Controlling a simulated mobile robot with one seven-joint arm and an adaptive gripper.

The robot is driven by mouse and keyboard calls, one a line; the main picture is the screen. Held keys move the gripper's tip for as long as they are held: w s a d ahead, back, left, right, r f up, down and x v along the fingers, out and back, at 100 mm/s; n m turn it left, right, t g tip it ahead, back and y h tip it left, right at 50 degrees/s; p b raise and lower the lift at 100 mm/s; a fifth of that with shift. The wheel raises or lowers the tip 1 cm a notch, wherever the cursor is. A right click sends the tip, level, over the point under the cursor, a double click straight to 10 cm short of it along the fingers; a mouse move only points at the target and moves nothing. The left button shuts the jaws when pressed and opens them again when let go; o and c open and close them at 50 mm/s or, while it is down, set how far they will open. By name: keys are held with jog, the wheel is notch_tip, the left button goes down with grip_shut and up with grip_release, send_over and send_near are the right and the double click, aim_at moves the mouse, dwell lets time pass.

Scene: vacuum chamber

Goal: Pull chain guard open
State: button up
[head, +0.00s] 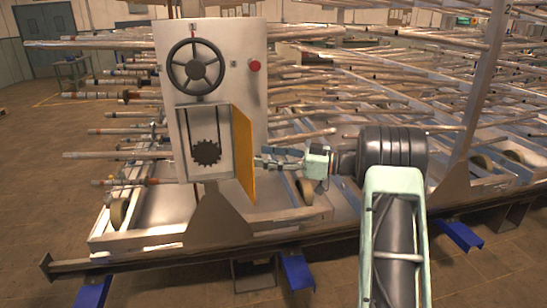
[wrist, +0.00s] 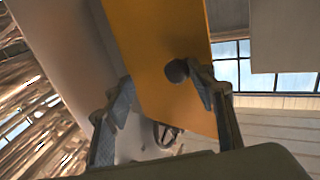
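The chain guard is a yellow panel (head: 243,150) hinged at the right side of an opening in a grey cabinet (head: 240,60). It stands swung outward, so the dark sprocket (head: 206,152) and chain show inside. My gripper (head: 268,161) is just right of the guard, near its outer face. In the wrist view the yellow panel (wrist: 155,50) fills the upper middle, with a dark round knob (wrist: 177,70) on it. My fingers (wrist: 160,80) are spread apart, the right one close beside the knob. I cannot tell whether it touches. Nothing is held between them.
A black handwheel (head: 196,66) and a red button (head: 254,66) are on the cabinet above the opening. Long metal rods (head: 430,90) on a frame fill the space behind and to the right. Floor (head: 40,190) at left is clear.

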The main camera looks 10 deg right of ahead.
jog(key=shift+w+d+r, duration=0.2)
jog(key=shift+r, duration=0.1)
jog(key=v, duration=1.2)
jog(key=shift+s+f, duration=0.25)
